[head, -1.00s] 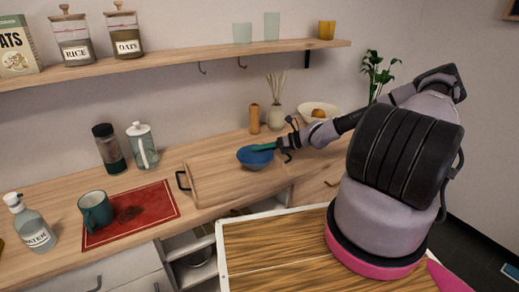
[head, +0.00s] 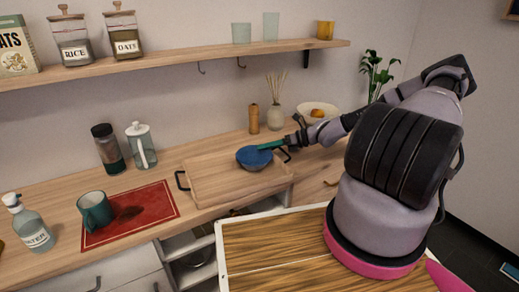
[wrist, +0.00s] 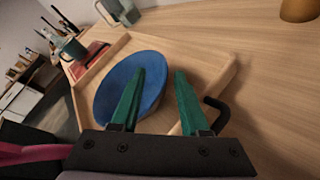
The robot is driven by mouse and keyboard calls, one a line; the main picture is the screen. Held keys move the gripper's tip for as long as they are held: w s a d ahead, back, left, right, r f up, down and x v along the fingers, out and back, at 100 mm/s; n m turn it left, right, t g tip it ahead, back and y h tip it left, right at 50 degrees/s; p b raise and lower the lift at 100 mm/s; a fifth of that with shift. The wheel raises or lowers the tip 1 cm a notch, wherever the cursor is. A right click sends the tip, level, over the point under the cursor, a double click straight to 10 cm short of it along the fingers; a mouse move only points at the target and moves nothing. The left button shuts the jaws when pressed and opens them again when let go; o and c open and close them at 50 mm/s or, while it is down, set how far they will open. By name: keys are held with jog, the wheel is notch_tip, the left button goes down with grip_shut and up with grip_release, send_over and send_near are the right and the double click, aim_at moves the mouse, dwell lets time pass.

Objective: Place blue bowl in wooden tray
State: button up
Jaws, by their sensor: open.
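The blue bowl (head: 251,161) sits in the wooden tray (head: 215,200), toward its right end. In the wrist view the bowl (wrist: 112,88) lies inside the tray walls (wrist: 228,75). My gripper (head: 264,147) is open, with its green fingers at the right side of the bowl. In the wrist view the gripper (wrist: 160,72) has its left finger in front of the bowl and its right finger past the rim. The fingers hide part of the bowl, and I cannot tell whether they touch it.
A red mat (head: 155,198) with a teal mug (head: 95,210) lies left of the tray. A wooden grinder (head: 254,118), a reed vase (head: 275,117) and a cream bowl (head: 318,111) stand behind. A shelf (head: 200,58) hangs above.

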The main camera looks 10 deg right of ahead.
jog(key=v, duration=0.9)
jog(key=shift+s+a+r+n+g+h, duration=0.2)
jog(key=shift+s+r+n+g+h, duration=0.25)
jog(key=shift+n, duration=0.35)
jog(key=s+a+r+n+t+h, duration=0.1)
jog(key=s+r+n+h, duration=0.2)
jog(key=s+r+n, duration=0.4)
jog(key=s+a+r+n+t+h, duration=0.1)
jog(key=s+r+n+h, duration=0.3)
jog(key=r, duration=1.4)
jog(key=s+a+r+n+t+h, duration=0.1)
jog(key=s+a+r+n+h, duration=0.1)
jog(key=s+r+n, duration=0.9)
jog(key=shift+s+r+n+h, duration=0.35)
jog(key=shift+r+n+h, duration=0.15)
jog(key=shift+r+h, duration=0.35)
jog(key=shift+r+t, duration=0.1)
jog(key=shift+t, duration=0.15)
